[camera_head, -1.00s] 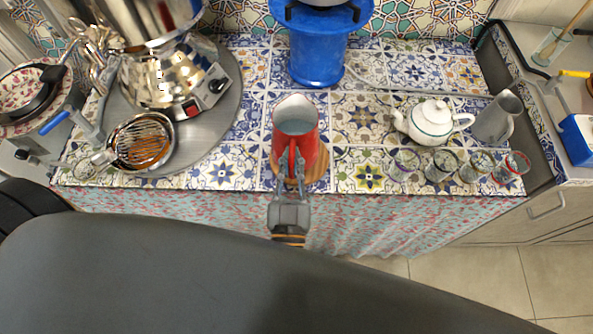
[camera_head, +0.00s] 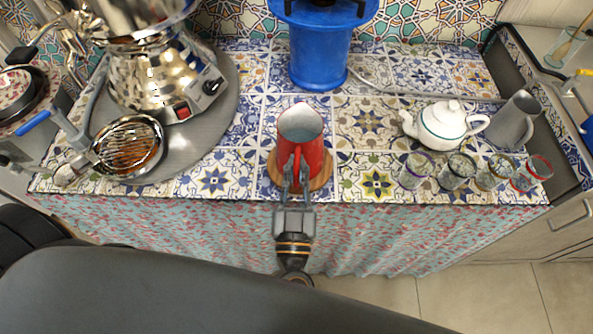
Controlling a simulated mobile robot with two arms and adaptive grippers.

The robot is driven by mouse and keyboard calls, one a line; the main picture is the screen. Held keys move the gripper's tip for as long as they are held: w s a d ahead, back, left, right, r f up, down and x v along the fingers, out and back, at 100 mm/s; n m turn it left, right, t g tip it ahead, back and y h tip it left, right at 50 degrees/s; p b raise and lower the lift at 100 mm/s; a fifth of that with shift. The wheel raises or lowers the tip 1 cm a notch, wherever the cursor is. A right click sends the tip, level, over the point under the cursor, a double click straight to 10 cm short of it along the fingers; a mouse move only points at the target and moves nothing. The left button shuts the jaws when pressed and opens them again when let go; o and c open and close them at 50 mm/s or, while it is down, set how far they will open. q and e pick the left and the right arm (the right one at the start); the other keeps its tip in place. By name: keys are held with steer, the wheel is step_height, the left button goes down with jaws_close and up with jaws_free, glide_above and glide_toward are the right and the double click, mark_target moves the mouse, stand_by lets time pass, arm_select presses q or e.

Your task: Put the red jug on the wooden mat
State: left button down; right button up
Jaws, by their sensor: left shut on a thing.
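The red jug (camera_head: 311,158) stands upright at the front middle of the tiled table, over the round wooden mat (camera_head: 322,181). The mat's rim shows around the jug's lower part; I cannot tell whether the base touches the mat. The jug's handle faces me. My left gripper (camera_head: 293,180) is shut on that handle from the front. Its fingers hide part of the handle and the front of the mat. My right gripper is not in view.
A blue stand (camera_head: 319,60) is behind the jug. A white teapot (camera_head: 442,126), a grey jug (camera_head: 513,120) and several glasses (camera_head: 456,170) stand to the right. A metal samovar (camera_head: 155,75) on a grey tray (camera_head: 205,135) and a strainer (camera_head: 127,148) are to the left.

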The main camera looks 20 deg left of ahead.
arm_select(q)
steer(key=shift+r, duration=0.15)
steer(key=c, duration=1.8)
jaws_free()
steer(key=shift+f, duration=0.2)
steer(key=o, duration=0.4)
steer(key=shift+r, duration=0.15)
steer(key=b+v, duration=0.1)
steer(key=v, duration=1.1)
steer(key=shift+b, duration=0.35)
